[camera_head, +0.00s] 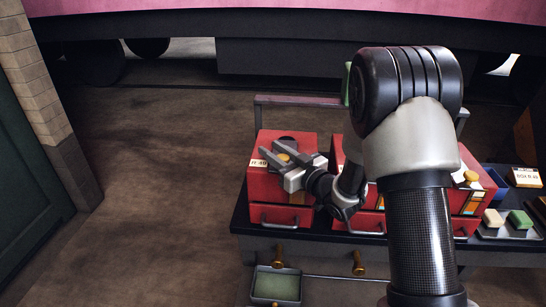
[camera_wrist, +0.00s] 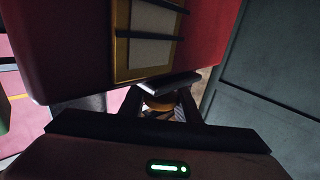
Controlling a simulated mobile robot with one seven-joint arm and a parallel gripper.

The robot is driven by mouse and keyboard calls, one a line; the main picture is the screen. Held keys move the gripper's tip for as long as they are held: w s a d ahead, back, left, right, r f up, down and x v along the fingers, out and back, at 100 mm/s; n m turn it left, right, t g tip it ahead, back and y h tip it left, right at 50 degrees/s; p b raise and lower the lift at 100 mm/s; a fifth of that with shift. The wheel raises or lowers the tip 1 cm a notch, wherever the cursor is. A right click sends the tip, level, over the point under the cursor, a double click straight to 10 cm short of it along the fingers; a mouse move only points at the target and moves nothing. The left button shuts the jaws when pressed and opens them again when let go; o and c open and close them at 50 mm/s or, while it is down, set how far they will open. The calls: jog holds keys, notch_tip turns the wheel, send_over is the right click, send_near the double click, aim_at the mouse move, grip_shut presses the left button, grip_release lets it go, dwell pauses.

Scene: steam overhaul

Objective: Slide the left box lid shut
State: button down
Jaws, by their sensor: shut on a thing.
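The left red box (camera_head: 265,190) stands at the left end of a dark bench. It has a pale label on its upper left and a drawer with a metal handle in front. My gripper (camera_head: 272,151) reaches over its top from the right, with its fingers around a small yellow-brass knob (camera_head: 283,157). In the wrist view my gripper (camera_wrist: 160,103) is shut on this knob (camera_wrist: 158,104), which is partly hidden by a grey bar. A dark round patch shows behind the fingers on the box top. My gripper hides much of the top, so I cannot tell how far the lid is open.
Other red boxes stand to the right, partly behind my arm; the far right one (camera_head: 485,187) has a yellow knob. A tray (camera_head: 508,234) holds a cream and a green block. A green-lined tray (camera_head: 277,287) sits low in front. The floor at left is clear.

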jog(key=shift+w, duration=0.7)
jog(key=c, duration=1.4)
grip_release()
jog(key=shift+s+d, duration=0.1)
jog(key=shift+d, duration=0.05)
jog(key=p+v, duration=0.1)
jog(key=v, duration=1.6)
jog(key=shift+d+p, duration=0.1)
jog(key=shift+p, duration=0.3)
